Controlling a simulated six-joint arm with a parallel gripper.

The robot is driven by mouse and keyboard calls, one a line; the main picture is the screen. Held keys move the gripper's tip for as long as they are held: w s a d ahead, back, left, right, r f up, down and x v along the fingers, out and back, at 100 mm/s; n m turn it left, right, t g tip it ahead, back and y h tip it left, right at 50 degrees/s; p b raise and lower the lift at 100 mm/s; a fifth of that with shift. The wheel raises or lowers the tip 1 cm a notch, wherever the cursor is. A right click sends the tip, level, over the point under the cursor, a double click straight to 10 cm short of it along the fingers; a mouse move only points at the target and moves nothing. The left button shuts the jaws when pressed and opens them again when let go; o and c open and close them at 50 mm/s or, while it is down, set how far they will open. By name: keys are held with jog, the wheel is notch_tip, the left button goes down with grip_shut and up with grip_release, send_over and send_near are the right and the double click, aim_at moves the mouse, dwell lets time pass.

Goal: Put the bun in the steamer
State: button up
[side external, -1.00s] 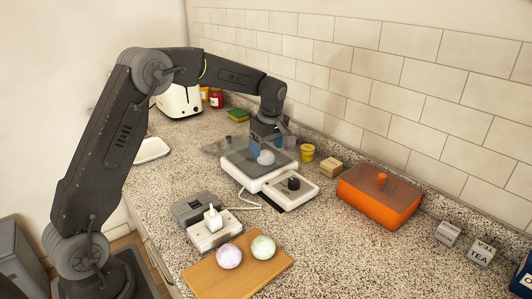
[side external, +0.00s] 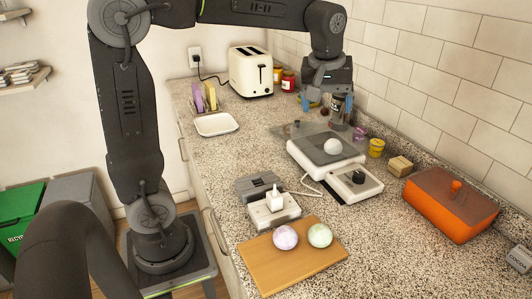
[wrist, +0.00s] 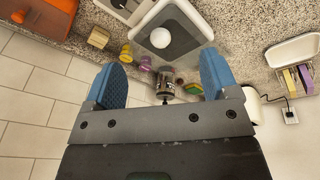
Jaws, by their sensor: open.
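Two round bun-like balls, one lavender (side external: 285,237) and one pale green (side external: 319,235), lie on a wooden board (side external: 262,270). A white ball (side external: 332,146) sits on the dark top of a white appliance (side external: 318,172); it also shows in the wrist view (wrist: 161,38). I cannot tell whether it is a bun or a knob. No steamer is clearly identifiable; an orange lidded box (side external: 448,213) stands at the right. My gripper (side external: 328,102) is open and empty, above the counter behind the appliance. Its blue fingers are spread in the wrist view (wrist: 164,72).
A dark jar (side external: 338,112) stands by the wall below my gripper. Purple (side external: 359,133) and yellow (side external: 376,147) pots and a wooden block (side external: 400,166) line the wall. A knobbed control box (side external: 355,184) and small grey-white devices (side external: 270,202) stand nearer. A toaster (side external: 250,72) is farther back.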

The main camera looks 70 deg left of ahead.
jog(key=s+d+f+m+t, duration=0.1)
jog(key=s+d+f+m, duration=0.1)
jog(key=s+m, duration=0.3)
jog(key=s+d+f+m+t+h, duration=0.1)
jog(key=s+d+f+m+t, duration=0.1)
jog(key=s, duration=1.1)
jog(key=d+f+m, duration=0.1)
jog(key=d+m, duration=0.1)
jog(key=m, duration=0.1)
jog(key=shift+s+d+f+m, duration=0.2)
jog(key=shift+s+m, duration=0.05)
jog(key=shift+m, duration=0.15)
